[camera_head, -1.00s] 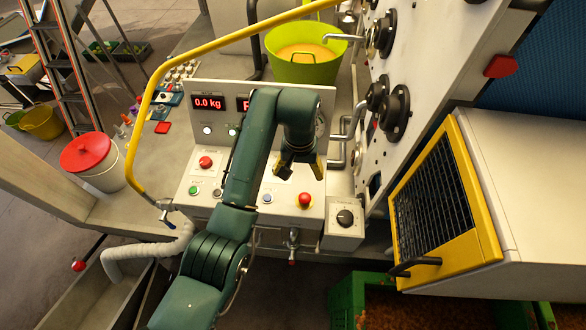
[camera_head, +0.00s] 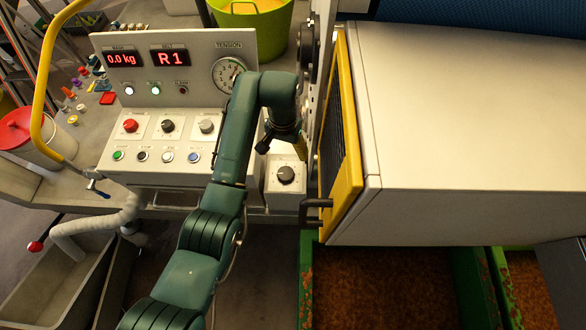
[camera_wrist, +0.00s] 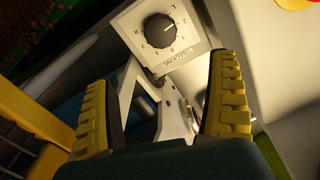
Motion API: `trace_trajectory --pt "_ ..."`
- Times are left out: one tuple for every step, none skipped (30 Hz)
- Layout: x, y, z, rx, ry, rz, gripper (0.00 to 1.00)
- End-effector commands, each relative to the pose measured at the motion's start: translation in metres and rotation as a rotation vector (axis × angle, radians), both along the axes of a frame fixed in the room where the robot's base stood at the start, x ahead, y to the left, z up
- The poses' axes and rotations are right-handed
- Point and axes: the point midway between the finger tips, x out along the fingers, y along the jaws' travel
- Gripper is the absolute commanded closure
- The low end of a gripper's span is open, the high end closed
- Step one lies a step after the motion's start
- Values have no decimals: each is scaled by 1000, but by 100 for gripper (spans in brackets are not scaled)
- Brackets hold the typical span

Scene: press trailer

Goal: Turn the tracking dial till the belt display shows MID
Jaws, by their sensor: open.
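The tracking dial (camera_head: 286,174) is a black round knob on a small light box right of the console. In the wrist view the dial (camera_wrist: 159,30) sits at the top, above the word TRACKING, with marks around it. The belt display (camera_head: 169,58) shows R1 in red. My gripper (camera_head: 284,150) is above and just behind the dial, apart from it. In the wrist view my gripper (camera_wrist: 160,110) has its two yellow-padded fingers wide apart with nothing between them, and the dial lies beyond the fingertips.
The console has a red knob (camera_head: 130,125), a black knob (camera_head: 167,126), a grey knob (camera_head: 206,126) and several buttons. The tension gauge (camera_head: 228,75) is above. A yellow-framed guard (camera_head: 347,180) and black handle (camera_head: 317,203) stand close right of the dial box.

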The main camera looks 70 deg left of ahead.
Motion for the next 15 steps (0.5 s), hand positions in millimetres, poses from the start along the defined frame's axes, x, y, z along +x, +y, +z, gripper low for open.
trace_trajectory --pt "-1 -1 -10 -5 3 0 10" --pt "-1 -2 -16 -7 4 0 10" --pt "-1 -2 -26 -7 4 1 10" --pt "-1 -2 -33 -7 5 1 10" --pt "-1 -2 -40 -7 4 1 10" --pt "-1 -2 -50 -7 4 1 10" --pt "-1 -2 -57 -7 4 1 10" --pt "-1 -1 -65 -6 4 1 10" --pt "-1 -2 -74 -6 4 1 10" --pt "-1 -1 -82 -5 3 1 10" --pt "-1 -1 -89 -6 4 1 10" --pt "-1 -1 -99 -6 4 1 10" --pt "-1 -2 -106 -6 4 1 10" --pt "-1 -1 -113 -5 3 1 10" --pt "-1 -1 -121 -5 4 1 10"
